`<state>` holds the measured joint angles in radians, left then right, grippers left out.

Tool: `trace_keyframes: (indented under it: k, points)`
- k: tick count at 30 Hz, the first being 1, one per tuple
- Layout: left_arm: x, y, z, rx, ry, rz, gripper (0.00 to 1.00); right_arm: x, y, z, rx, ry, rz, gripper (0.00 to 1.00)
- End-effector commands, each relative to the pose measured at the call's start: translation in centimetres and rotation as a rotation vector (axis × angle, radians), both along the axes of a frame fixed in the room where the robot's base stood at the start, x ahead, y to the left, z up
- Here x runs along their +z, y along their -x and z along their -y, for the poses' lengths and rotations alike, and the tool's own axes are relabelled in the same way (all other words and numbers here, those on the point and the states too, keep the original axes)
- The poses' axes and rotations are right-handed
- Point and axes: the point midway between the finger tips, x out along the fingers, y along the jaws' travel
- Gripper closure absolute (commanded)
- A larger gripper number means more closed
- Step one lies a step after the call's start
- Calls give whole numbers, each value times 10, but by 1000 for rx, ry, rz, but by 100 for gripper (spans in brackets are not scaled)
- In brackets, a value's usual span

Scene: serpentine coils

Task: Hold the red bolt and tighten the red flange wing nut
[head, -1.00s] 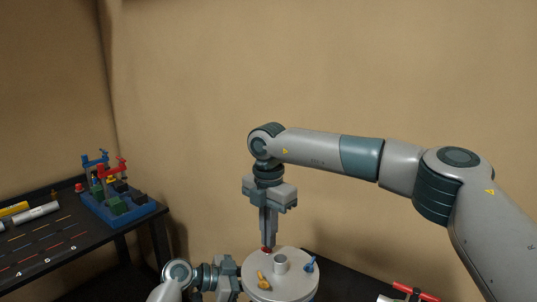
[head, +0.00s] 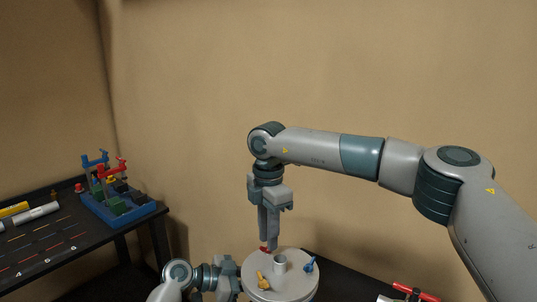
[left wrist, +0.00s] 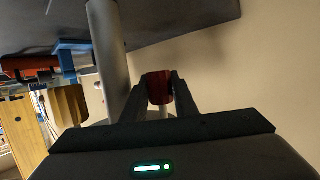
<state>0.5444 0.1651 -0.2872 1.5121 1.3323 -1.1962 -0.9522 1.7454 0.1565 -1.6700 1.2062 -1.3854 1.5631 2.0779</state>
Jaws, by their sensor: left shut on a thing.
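The red flange wing nut (head: 264,249) sits at the back left edge of the round grey plate (head: 296,291). My right gripper (head: 268,247) points straight down with its fingertips at the nut. Whether its fingers press on the nut is too small to tell. My left gripper (head: 230,276) is at the plate's left side, low down. In the left wrist view its fingers (left wrist: 157,92) are shut on the red bolt (left wrist: 158,86), below the plate's underside. The rest of the bolt is hidden.
The plate also carries a grey central post (head: 280,264), an orange wing nut (head: 263,281) and a blue wing nut (head: 309,264). A red-handled object (head: 413,291) lies at the lower right.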

Motion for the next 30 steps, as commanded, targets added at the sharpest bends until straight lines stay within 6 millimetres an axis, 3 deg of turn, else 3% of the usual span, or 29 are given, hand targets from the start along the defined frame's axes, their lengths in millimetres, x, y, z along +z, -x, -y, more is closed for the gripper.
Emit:
trace_keyframes:
  k: [5, 18, 28, 29, 30]
  points:
    - [1, -1, -1, 4, 2, 3, 94, 3, 0, 0, 0, 1, -1, 78]
    - [2, -1, 0, 3, 3, 3, 94, 40, 0, 0, 1, 2, -1, 78]
    - [2, -1, 0, 3, 3, 3, 94, 43, 0, 0, 1, 2, -3, 78]
    - [2, -1, 0, 3, 3, 3, 69, 43, 0, 0, 1, 2, -3, 78]
    - [2, -1, 0, 3, 3, 3, 60, 43, 0, 0, 1, 2, -3, 78]
